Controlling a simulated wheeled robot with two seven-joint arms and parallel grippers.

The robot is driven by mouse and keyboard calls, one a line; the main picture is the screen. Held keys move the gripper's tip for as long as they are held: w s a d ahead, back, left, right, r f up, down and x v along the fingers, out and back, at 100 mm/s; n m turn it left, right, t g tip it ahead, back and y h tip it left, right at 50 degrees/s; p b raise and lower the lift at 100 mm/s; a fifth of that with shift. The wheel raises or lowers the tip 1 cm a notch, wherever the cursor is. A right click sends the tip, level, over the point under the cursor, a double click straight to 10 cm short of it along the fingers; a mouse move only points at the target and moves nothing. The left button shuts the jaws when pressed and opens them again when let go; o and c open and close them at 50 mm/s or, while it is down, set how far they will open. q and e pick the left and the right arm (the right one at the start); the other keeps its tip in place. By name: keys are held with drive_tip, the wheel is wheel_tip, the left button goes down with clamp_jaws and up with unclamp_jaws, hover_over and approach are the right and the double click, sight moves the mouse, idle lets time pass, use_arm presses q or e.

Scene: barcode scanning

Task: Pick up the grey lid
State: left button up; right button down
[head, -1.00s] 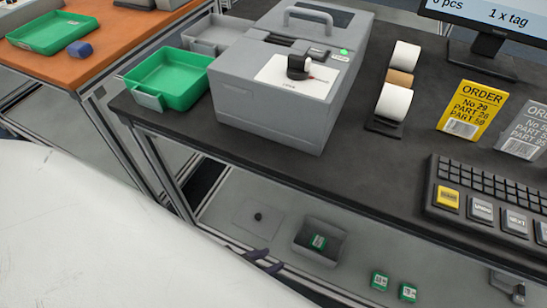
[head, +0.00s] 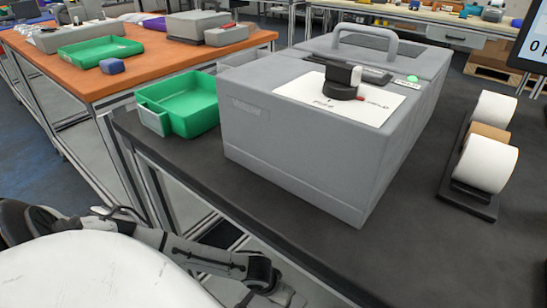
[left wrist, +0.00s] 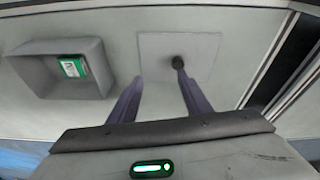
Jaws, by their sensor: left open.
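The grey lid (left wrist: 205,60) is a flat, pale square plate with a dark round knob, on the light lower shelf in the left wrist view. My left gripper (left wrist: 160,78) is open, with two purple-grey fingers apart and nothing seen between them. The right fingertip shows close to the knob; the left fingertip shows by the lid's left edge. I cannot tell the height gap. In the head view my left arm reaches down beside the bench, and its fingers are out of sight. The lid is hidden there. My right gripper is not in view.
A grey open bin (left wrist: 38,82) holding a green labelled item (left wrist: 72,66) stands left of the lid. A metal frame rail (left wrist: 268,60) runs on the right. Above, the dark bench (head: 300,235) carries a grey machine (head: 290,150) and a green tray (head: 190,108).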

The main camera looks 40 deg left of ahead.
sight(258, 301)
use_arm(q)
drive_tip(key=shift+n+y, duration=0.4)
drive_tip(key=a+f+b, duration=0.1)
drive_tip(key=w+a+f+b, duration=0.1)
drive_tip(key=f, duration=0.1)
drive_tip(key=a+f, duration=0.1)
drive_tip(key=f, duration=0.1)
drive_tip(key=shift+w+a+b, duration=0.35)
drive_tip(key=shift+b, duration=0.05)
drive_tip(key=b+x, duration=0.3)
drive_tip(key=x, duration=0.1)
drive_tip(key=shift+a+f, duration=0.15)
drive_tip(key=shift+f, duration=0.25)
drive_tip(key=shift+w+f+b, duration=0.15)
drive_tip(key=shift+f+b, duration=0.2)
drive_tip(key=shift+f, duration=0.05)
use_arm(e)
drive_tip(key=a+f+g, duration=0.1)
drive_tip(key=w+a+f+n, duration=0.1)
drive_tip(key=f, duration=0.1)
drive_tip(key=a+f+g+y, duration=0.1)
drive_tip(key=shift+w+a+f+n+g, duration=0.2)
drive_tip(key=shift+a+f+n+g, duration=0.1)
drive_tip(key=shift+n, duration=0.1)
use_arm(q)
clamp_jaws()
